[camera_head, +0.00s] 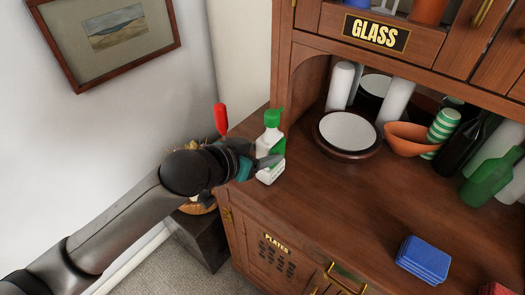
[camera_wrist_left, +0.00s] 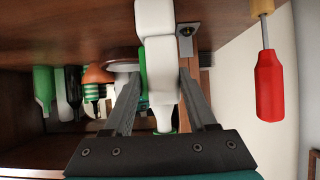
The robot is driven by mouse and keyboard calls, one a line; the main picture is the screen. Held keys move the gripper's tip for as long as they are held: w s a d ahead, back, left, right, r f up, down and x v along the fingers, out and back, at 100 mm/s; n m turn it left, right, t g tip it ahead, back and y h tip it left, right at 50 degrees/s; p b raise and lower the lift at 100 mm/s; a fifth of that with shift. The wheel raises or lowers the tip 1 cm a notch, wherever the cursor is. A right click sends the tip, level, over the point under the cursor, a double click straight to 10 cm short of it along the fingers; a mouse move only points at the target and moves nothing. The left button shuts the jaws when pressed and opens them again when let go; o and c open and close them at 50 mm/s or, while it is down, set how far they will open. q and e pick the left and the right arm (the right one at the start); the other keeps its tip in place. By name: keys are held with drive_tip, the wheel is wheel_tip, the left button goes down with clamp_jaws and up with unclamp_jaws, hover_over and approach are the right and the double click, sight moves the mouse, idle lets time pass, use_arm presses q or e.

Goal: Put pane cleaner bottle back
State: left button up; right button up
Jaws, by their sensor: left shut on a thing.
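The pane cleaner bottle (camera_head: 272,139) is white with a green spray head and a green label patch. It is upright at the left end of the wooden cabinet's counter (camera_head: 320,195); I cannot tell whether its base touches the wood. My left gripper (camera_head: 266,162) reaches in from the left and is shut on the bottle's body. In the left wrist view, which looks upside down, the bottle (camera_wrist_left: 155,45) sits between the two fingers of the gripper (camera_wrist_left: 160,85). My right gripper is not in view.
A red-handled tool (camera_head: 221,119) stands close by my left wrist. Dark-rimmed plates (camera_head: 347,132), an orange bowl (camera_head: 405,139), a striped green cup (camera_head: 445,126) and a green bottle (camera_head: 490,178) stand to the right. Blue coasters (camera_head: 423,259) lie in front. The counter's middle is clear.

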use_arm(q)
drive_tip(key=o, duration=0.8)
drive_tip(key=shift+f, duration=0.1)
drive_tip(key=shift+s+r, duration=0.1)
drive_tip(key=shift+r, duration=0.15)
drive_tip(key=p+v, duration=0.1)
drive_tip(key=v, duration=1)
drive_tip(key=shift+s+a+r+p, duration=0.2)
drive_tip(key=shift+s+p, duration=0.05)
drive_tip(key=shift+p, duration=0.1)
